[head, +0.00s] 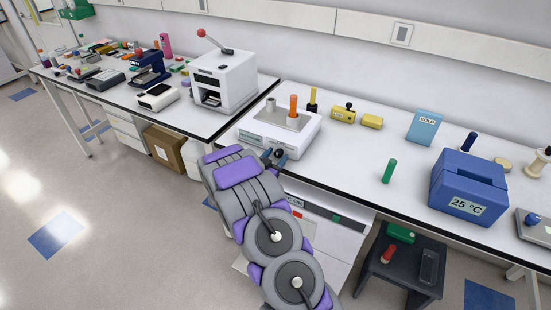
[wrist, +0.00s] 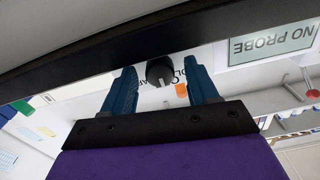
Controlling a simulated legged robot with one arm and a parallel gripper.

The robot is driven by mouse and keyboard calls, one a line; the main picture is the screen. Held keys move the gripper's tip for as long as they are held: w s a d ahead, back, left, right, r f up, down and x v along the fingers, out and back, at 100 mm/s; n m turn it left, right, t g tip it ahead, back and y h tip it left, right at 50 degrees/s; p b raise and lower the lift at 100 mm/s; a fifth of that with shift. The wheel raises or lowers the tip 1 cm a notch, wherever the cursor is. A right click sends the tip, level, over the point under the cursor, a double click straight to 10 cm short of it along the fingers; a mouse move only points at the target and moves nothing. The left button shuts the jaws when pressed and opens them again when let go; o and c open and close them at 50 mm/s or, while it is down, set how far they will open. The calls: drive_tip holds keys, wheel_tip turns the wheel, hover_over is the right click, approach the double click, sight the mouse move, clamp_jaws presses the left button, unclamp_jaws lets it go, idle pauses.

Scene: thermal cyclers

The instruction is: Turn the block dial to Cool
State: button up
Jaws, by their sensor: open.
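A white block unit (head: 290,138) sits at the front edge of the right bench, with a grey plate on top and a pale label on its front. Its block dial (wrist: 160,71) is a dark round knob with a pale pointer mark, seen in the wrist view on the white front. My gripper (wrist: 163,82) is open, with one blue finger on each side of the dial. I cannot tell whether the fingers touch it. Lettering beside the dial is partly hidden by a finger, so I cannot read the setting. In the head view, my gripper (head: 273,157) is at the unit's front.
An orange peg (head: 293,106) stands on the unit's plate. A "NO PROBE" display (wrist: 273,44) is beside the dial. A white machine with a red-knobbed lever (head: 223,80) stands to the left. A blue 25 °C box (head: 468,185) and a green cylinder (head: 389,171) stand to the right.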

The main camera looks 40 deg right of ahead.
drive_tip(key=shift+d, duration=0.1)
drive_tip(key=shift+c, duration=0.3)
drive_tip(key=c, duration=1)
drive_tip(key=shift+p, duration=0.5)
drive_tip(key=n+p, duration=0.2)
drive_tip(key=p, duration=0.1)
drive_tip(key=shift+r, duration=0.25)
drive_tip(key=n+p, duration=0.2)
drive_tip(key=p, duration=0.1)
drive_tip(key=shift+w+n+p, duration=0.1)
drive_tip(key=shift+n+p, duration=0.2)
drive_tip(key=shift+p, duration=0.05)
drive_tip(key=n+p, duration=0.2)
drive_tip(key=p, duration=0.1)
drive_tip(key=shift+n, duration=0.4)
drive_tip(key=shift+f+n+p, duration=0.15)
drive_tip(key=shift+n+p, duration=0.45)
drive_tip(key=shift+n, duration=0.2)
drive_tip(key=shift+w, duration=0.1)
